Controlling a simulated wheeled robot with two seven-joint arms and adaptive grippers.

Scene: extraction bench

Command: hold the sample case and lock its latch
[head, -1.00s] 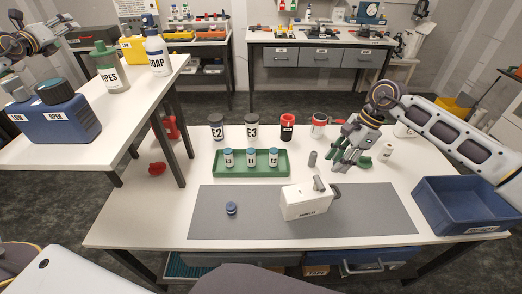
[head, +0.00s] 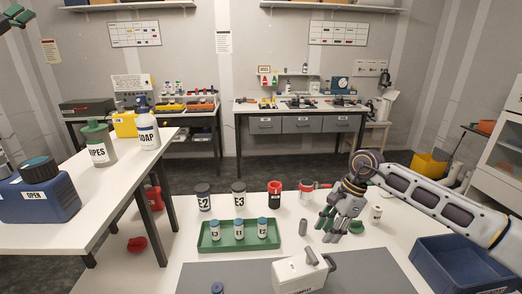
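The white sample case (head: 298,276) stands on the grey mat (head: 225,275) at the bottom middle of the head view. A dark grey latch lever (head: 310,257) sticks up from its top, and a grey handle is at its right end. The case's lower front is cut off by the frame edge. I cannot tell whether the latch is locked. My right gripper (head: 341,225) hangs above the table behind and right of the case, apart from it, with its green-tipped fingers spread and empty. My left gripper (head: 16,18) shows only partly at the top left corner, far from the case.
A green tray (head: 208,246) with several small vials lies behind the mat. Jars E2 (head: 203,197) and E3 (head: 239,195), a red jar (head: 275,193) and a mug (head: 307,193) stand farther back. A blue bin (head: 465,265) is at right. A side table (head: 110,205) holds bottles.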

